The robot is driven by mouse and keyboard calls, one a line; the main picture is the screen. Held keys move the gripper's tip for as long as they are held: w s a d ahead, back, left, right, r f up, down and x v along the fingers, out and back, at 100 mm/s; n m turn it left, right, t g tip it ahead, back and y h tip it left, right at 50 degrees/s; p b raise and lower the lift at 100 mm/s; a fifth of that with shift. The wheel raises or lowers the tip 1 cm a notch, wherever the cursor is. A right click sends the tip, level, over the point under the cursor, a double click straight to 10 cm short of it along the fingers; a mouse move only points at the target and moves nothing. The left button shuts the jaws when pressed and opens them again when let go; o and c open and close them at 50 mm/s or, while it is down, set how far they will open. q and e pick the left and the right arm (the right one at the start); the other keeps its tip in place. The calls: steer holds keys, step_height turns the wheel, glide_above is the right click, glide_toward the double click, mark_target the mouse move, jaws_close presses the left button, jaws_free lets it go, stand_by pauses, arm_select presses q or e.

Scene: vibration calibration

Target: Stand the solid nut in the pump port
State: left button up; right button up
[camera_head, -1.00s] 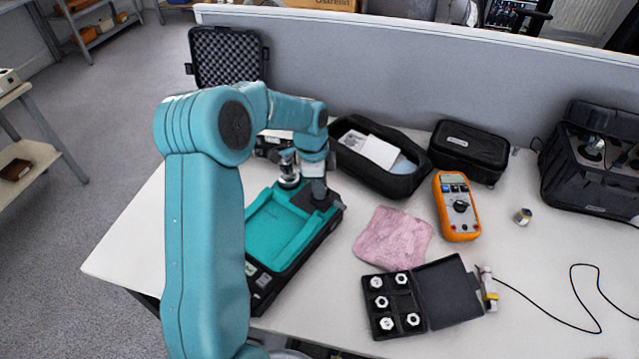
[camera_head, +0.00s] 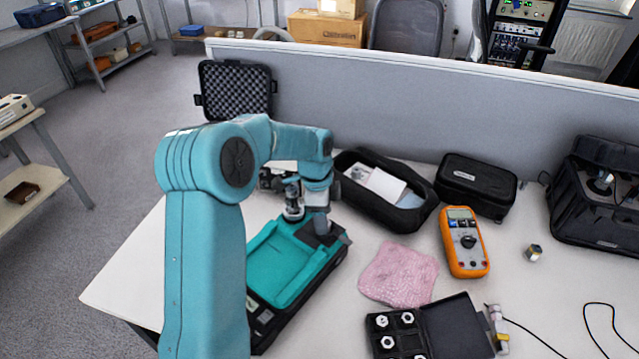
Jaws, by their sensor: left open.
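My left gripper (camera_head: 320,226) points down at the far right corner of the teal-and-black instrument (camera_head: 285,270). It is open; its fingertips are dark and hard to tell from the dark block there, so I cannot tell whether they touch it. A metal cylinder (camera_head: 293,202) stands upright beside it at the instrument's far end. A small loose metal piece (camera_head: 534,252), perhaps a nut, lies on the table at right. Several white hexagonal nuts (camera_head: 387,343) sit in an open black case, cut off by the lower edge. I cannot tell which is the solid nut or where the pump port is. My right gripper is out of view.
A pink cloth (camera_head: 399,275), an orange multimeter (camera_head: 464,242) and an open black pouch (camera_head: 352,161) lie right of the instrument. A closed black case (camera_head: 476,185) and a black bag (camera_head: 600,225) stand behind. A grey partition (camera_head: 400,110) bounds the table's back. Table around the loose metal piece is clear.

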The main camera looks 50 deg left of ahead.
arm_select(q)
step_height(320, 180, up, 15)
steer(key=s+a, duration=0.1)
steer(key=shift+p, duration=0.3)
steer(key=shift+a, duration=0.1)
